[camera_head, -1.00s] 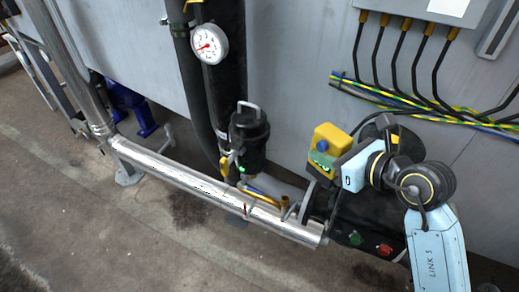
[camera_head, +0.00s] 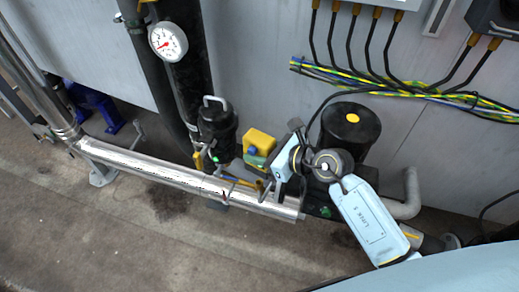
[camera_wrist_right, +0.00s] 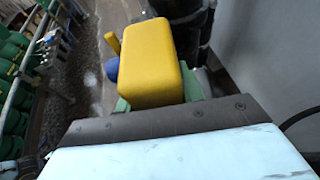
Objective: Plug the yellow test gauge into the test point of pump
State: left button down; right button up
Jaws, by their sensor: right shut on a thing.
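My right gripper (camera_head: 270,165) is shut on the yellow test gauge (camera_head: 260,141), a small yellow block with a blue part low on its side. The gauge fills the middle of the right wrist view (camera_wrist_right: 152,62), just beyond the dark gripper edge. In the head view it appears just right of a black canister (camera_head: 217,124) and above the silver pipe; I cannot tell whether it touches anything. A black motor-like cylinder with a yellow dot (camera_head: 352,134), likely the pump's, stands behind my right arm. I cannot make out the test point. My left gripper is not in view.
A silver pipe (camera_head: 150,167) runs low across the front. A round white dial (camera_head: 168,41) hangs on the dark upright pipes. Yellow-green cables (camera_head: 390,88) run along the grey wall. A grey bent pipe (camera_head: 408,195) stands right of my arm. The floor at the lower left is clear.

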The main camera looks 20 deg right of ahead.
jog(key=shift+f+b, duration=1.85)
jog(key=shift+f, duration=1)
jog(key=shift+p, duration=0.45)
